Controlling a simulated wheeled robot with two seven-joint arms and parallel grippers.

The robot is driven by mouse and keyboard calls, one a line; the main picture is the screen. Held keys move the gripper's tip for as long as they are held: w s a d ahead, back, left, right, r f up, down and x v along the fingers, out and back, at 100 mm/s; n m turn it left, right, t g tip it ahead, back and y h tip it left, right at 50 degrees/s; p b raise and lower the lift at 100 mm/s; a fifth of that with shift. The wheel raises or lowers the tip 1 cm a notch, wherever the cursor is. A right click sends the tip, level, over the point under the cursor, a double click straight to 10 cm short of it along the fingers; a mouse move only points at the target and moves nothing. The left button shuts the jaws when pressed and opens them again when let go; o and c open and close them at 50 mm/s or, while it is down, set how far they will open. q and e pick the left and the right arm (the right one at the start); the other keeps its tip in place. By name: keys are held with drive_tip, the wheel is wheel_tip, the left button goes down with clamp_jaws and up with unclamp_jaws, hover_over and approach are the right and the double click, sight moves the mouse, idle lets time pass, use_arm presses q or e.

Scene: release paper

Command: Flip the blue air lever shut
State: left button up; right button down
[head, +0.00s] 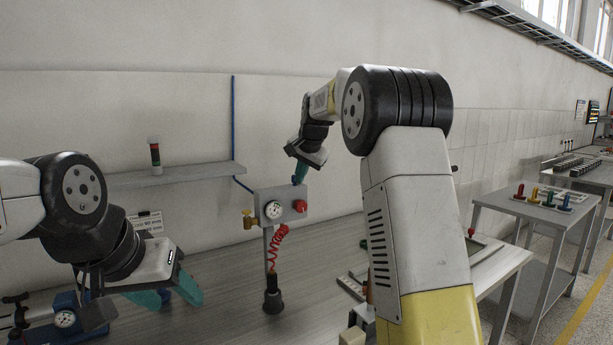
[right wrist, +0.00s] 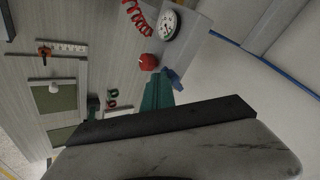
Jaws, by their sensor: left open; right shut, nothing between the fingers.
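The blue air lever (head: 294,181) is a small blue piece at the top right of a grey box on a post; in the right wrist view the lever (right wrist: 174,79) sticks out beside the box's edge. My right gripper (head: 300,175) is shut and empty, its teal fingertips right at the lever. In the right wrist view the tips of my right gripper (right wrist: 160,78) partly overlap the lever; I cannot tell whether they touch it. My left gripper (head: 178,292) is open and empty, low over the bench at the left, well apart from the box.
The grey box (head: 262,196) carries a gauge (head: 273,209), a red knob (head: 300,206) and a brass valve (head: 249,220). A red coiled hose (head: 277,247) hangs below. A shelf (head: 190,172) holds a signal light (head: 155,156). A blue pipe (head: 233,120) runs down the wall.

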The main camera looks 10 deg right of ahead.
drive_tip(key=w+a+m+h, duration=0.3)
drive_tip(key=a+m, duration=0.2)
drive_tip(key=a, duration=0.3)
drive_tip(key=shift+w, duration=0.15)
drive_tip(key=shift+w+d, duration=0.1)
idle(1.3)
drive_tip(key=shift+w+d, duration=0.3)
drive_tip(key=shift+d, duration=0.25)
